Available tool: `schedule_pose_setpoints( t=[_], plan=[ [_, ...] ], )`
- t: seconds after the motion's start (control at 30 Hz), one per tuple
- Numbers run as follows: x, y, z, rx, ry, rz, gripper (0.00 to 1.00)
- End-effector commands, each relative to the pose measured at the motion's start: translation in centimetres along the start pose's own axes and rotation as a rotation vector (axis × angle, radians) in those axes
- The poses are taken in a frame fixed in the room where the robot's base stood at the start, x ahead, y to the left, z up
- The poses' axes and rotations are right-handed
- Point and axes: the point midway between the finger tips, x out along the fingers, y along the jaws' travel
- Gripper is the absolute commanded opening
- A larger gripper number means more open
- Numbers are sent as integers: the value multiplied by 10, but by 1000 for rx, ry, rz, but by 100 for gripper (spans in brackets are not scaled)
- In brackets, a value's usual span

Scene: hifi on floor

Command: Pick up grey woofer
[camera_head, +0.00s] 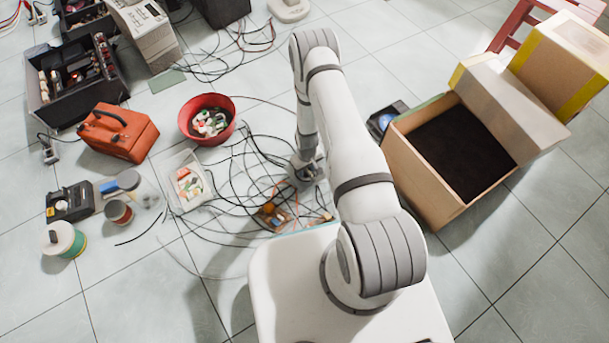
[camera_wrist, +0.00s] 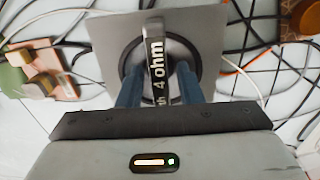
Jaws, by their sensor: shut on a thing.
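The grey woofer (camera_wrist: 205,32) shows in the wrist view as a square grey plate with a dark round rim and a magnet marked "4 ohm". My gripper (camera_wrist: 158,85) has its two blue fingers on either side of the magnet and is shut on it. Cables and pale floor tiles lie behind the woofer; I cannot tell how far it is above them. In the head view my gripper (camera_head: 306,172) is low among the cables, and my arm hides much of it. The woofer cannot be made out clearly there.
Loose black cables (camera_head: 240,175) spread around my gripper. A circuit board (camera_head: 272,218) lies near it. A clear tray (camera_head: 188,182), a red bowl (camera_head: 207,118) and an orange case (camera_head: 119,133) stand to the left. An open cardboard box (camera_head: 415,180) stands right. Floor at lower left is free.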

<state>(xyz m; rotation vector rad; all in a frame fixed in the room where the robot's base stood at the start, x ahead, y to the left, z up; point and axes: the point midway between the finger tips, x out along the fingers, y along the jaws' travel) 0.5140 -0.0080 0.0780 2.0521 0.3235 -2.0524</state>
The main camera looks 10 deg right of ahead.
Motion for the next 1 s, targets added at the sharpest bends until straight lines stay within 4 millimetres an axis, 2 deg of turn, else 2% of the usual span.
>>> schedule_pose_setpoints(
  t=[0.43, 0.57, 1.0],
  plan=[
    [-1, 0, 0, -1, 0, 0, 0],
    [-6, 0, 0, -1, 0, 0, 0],
    [-85, 0, -1, -1, 2, 1, 0]
  ],
)
